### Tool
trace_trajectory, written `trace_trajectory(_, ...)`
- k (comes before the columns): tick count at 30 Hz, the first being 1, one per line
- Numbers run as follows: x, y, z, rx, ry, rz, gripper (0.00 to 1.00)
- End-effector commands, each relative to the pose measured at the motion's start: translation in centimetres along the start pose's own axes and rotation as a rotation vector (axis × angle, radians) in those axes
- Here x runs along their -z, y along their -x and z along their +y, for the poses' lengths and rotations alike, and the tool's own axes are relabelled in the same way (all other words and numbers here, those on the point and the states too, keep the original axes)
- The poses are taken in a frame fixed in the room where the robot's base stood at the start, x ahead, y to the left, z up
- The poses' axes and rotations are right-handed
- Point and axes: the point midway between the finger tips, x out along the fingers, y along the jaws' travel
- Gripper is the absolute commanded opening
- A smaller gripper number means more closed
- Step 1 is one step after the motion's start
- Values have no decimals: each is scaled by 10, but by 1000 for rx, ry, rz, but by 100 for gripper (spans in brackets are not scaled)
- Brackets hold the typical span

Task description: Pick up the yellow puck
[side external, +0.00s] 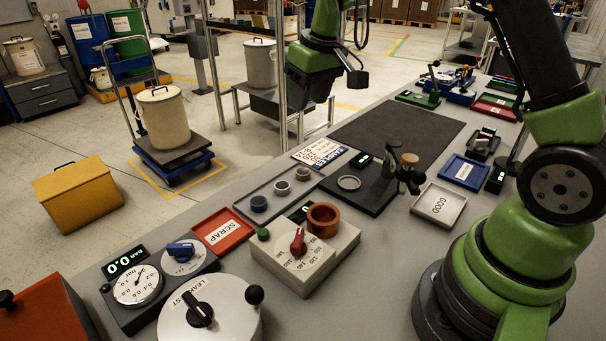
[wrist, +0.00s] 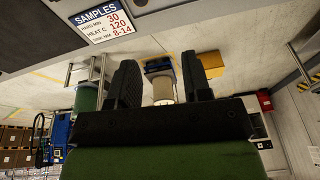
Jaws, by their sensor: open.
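My gripper (side external: 312,92) is up above the far edge of the bench, well above and apart from the pucks. In the wrist view its two dark fingers (wrist: 160,88) are spread apart with nothing between them. No puck shows in the wrist view.
A samples sign (side external: 323,152) lies just behind the tray. A dark stand (side external: 375,185) with upright parts is to the right. A heater-like block with a copper-coloured ring (side external: 323,219) and a red scrap tray (side external: 222,231) are nearer. A dark mat (side external: 398,135) is bare.

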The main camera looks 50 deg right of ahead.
Motion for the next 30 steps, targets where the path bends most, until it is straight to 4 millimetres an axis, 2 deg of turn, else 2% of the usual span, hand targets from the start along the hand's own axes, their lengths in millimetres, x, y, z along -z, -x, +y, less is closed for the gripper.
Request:
trace_trajectory(1, 4, -25, 9, -6, 15, -33, 45)
trace_trajectory(3, 8, -52, 18, -12, 37, -63, 45)
trace_trajectory(7, 8, -88, 31, -19, 70, -103, 45)
trace_trajectory(18, 2, -141, 39, -20, 90, -127, 45)
trace_trajectory(26, 0, -165, 38, -20, 90, -125, 45)
trace_trajectory(30, -1, -187, 38, -20, 90, -127, 45)
